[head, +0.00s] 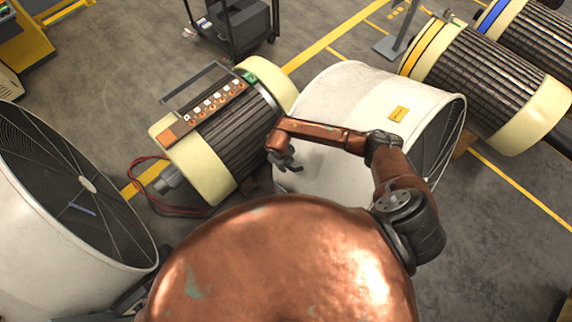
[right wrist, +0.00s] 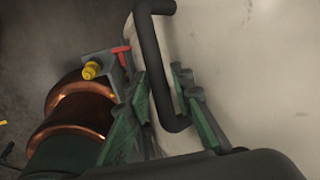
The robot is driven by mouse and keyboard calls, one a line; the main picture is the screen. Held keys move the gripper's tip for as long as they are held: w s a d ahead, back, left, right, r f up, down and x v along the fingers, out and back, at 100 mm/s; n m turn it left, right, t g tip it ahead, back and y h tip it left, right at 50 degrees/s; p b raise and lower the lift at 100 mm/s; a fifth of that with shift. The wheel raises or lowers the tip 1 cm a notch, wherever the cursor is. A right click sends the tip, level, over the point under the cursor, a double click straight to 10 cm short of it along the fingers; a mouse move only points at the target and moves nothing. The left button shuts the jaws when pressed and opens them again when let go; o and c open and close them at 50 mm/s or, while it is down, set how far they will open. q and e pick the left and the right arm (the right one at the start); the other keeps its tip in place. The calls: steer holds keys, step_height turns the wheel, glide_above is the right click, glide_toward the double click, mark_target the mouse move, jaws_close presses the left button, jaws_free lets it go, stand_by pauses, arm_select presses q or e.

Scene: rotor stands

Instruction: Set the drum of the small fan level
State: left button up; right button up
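The small fan's drum (head: 345,125) is a wide white cylinder with a yellow label, in the middle of the head view. Its grilled open end faces right. I cannot tell from here how far it is tilted. My right gripper (head: 285,160) is at the drum's left side. In the right wrist view, a black bar handle (right wrist: 152,55) stands out from the pale drum wall (right wrist: 245,70). The green fingers of my right gripper (right wrist: 162,95) are on either side of the handle, with a narrow gap showing. My left gripper is out of view.
A grey block with a yellow knob (right wrist: 92,70) and a red lever (right wrist: 121,56) is left of the handle. A cream-ended ribbed rotor (head: 225,130) stands close left of the drum. A larger fan (head: 35,240) is at far left. Another rotor (head: 485,80) stands at right.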

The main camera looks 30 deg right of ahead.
jaws_close()
stand_by(0.4)
